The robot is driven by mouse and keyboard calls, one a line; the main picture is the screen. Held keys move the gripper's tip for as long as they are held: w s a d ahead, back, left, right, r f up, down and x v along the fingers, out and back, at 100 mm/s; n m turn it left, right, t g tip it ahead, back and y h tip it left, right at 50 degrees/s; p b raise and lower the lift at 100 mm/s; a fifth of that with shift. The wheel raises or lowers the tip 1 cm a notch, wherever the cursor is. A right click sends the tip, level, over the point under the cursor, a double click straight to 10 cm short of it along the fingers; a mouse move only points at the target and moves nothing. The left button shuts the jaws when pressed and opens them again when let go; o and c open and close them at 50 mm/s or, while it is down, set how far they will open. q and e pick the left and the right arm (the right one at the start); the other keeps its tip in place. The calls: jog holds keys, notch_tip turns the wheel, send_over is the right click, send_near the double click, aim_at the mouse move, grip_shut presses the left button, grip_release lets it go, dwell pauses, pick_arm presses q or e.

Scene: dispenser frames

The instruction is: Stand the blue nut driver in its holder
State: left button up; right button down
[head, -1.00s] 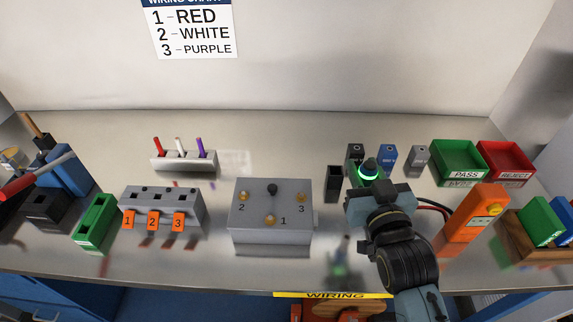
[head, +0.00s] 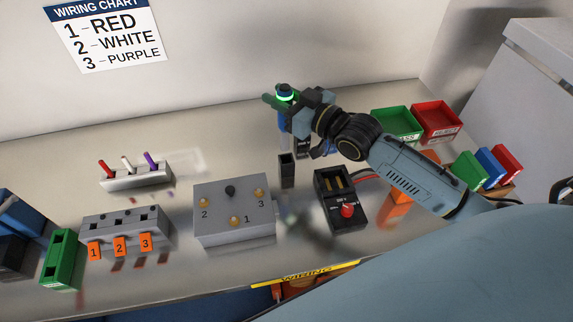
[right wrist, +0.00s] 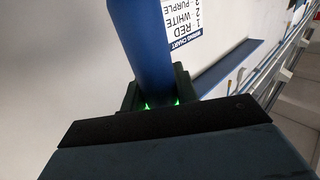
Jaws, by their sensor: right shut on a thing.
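My right gripper (head: 285,99), with a green-lit ring, is shut on the blue nut driver (head: 282,119). The driver hangs below the fingers, roughly upright, above the back of the bench. In the right wrist view its thick blue handle (right wrist: 143,45) runs between the fingers (right wrist: 158,103). Its lower end is hard to make out. A narrow dark open-topped block (head: 287,170), which looks like the holder, stands on the bench below and nearer than the driver, apart from it. My left gripper is out of view.
A grey box with numbered lamps (head: 232,208) stands left of the dark block. A black unit with a red knob (head: 341,200) stands to its right. Green (head: 397,124) and red (head: 437,120) bins are at back right. My right arm hides part of the bench.

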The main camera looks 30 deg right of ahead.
aim_at(282, 128)
jog(key=shift+w+d+f, duration=0.15)
jog(key=shift+d, duration=0.05)
notch_tip(282, 128, down, 9)
jog(key=shift+f+b, duration=0.15)
jog(key=shift+b, duration=0.3)
jog(key=shift+f, duration=0.1)
jog(key=shift+f, duration=0.15)
jog(key=c, duration=1.1)
grip_release()
jog(key=shift+s, duration=0.25)
jog(key=v, duration=1.1)
jog(key=shift+s+d+r, duration=0.15)
jog(key=shift+s+r, duration=0.1)
jog(key=shift+s, duration=0.05)
